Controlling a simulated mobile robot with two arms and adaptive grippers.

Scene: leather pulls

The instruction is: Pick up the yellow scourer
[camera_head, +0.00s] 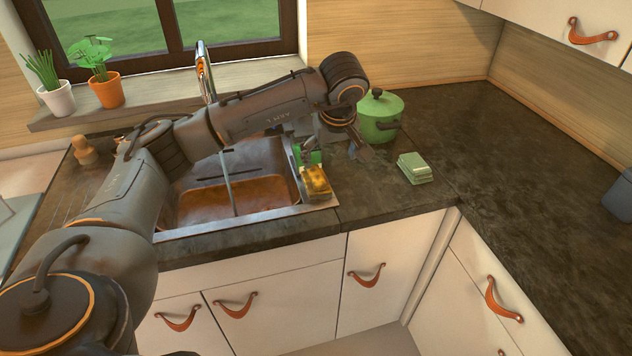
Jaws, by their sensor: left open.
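The yellow scourer (316,181) stands at the right rim of the sink, near the counter's front half. My left arm reaches in from the left across the sink. My left gripper (335,149) hangs down above and behind the scourer, a little to its right. Its fingers are apart and the scourer is not between them. The gripper partly hides a small green object (312,157) just behind the scourer. My right gripper is not in view.
A green lidded pot (379,116) stands close behind the gripper. A pale green sponge stack (414,168) lies to the right. The sink (232,198) and its tap (205,70) are left. Potted plants line the sill. The right counter (520,160) is mostly clear.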

